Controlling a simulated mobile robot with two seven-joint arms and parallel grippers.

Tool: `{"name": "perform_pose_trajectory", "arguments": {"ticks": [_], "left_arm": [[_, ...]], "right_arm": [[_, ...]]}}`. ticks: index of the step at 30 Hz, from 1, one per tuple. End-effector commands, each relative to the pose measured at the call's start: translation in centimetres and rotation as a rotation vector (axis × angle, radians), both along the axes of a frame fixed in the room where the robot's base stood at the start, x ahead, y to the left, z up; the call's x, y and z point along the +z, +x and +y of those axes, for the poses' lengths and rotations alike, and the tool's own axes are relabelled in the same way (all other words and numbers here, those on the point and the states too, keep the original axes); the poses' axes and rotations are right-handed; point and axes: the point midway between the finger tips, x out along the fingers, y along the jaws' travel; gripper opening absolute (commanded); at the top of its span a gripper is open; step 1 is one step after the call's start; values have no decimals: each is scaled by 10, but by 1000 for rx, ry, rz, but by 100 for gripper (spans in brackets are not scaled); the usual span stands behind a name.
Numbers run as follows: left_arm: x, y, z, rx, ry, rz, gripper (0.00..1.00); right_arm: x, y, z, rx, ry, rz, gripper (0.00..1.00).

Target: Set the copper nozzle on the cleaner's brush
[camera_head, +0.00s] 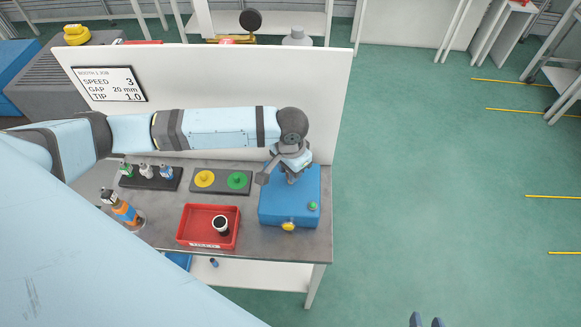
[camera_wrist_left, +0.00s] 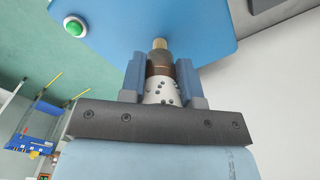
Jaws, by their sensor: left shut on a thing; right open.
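My left gripper (camera_head: 290,176) is over the blue cleaner box (camera_head: 275,210) at the right end of the table, pointing down. In the left wrist view its two blue-grey fingers (camera_wrist_left: 160,78) are shut on the nozzle (camera_wrist_left: 159,67), which has a copper-brown band above a white part with holes. A short brass-coloured piece (camera_wrist_left: 159,43) shows at its far end, against the blue box top (camera_wrist_left: 110,35). I cannot tell whether that piece is the nozzle's tip or the brush. In the head view the gripper hides this spot. My right gripper (camera_head: 426,321) is open and empty at the bottom edge, over the floor.
A red tray (camera_head: 187,238) with a dark-and-white cup stands left of the cleaner. Behind are a pad with yellow and green discs (camera_head: 221,181) and a dark rack (camera_head: 150,182) of small bottles. An orange bottle (camera_head: 124,212) stands at the left. A white panel (camera_head: 210,75) closes the back.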

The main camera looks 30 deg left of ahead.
Motion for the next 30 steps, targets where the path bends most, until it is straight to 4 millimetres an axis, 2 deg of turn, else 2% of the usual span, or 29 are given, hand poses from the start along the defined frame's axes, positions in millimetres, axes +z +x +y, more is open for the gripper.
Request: {"name": "perform_pose_trajectory", "arguments": {"ticks": [27,28,30], "left_arm": [[-28,0,0,1,0,1,0],[-27,0,0,0,0,0,37],[-27,0,0,0,0,0,53]], "right_arm": [[0,0,0,0,0,1,43],[0,0,0,0,0,1,43],[0,0,0,-1,-1,1,43]]}}
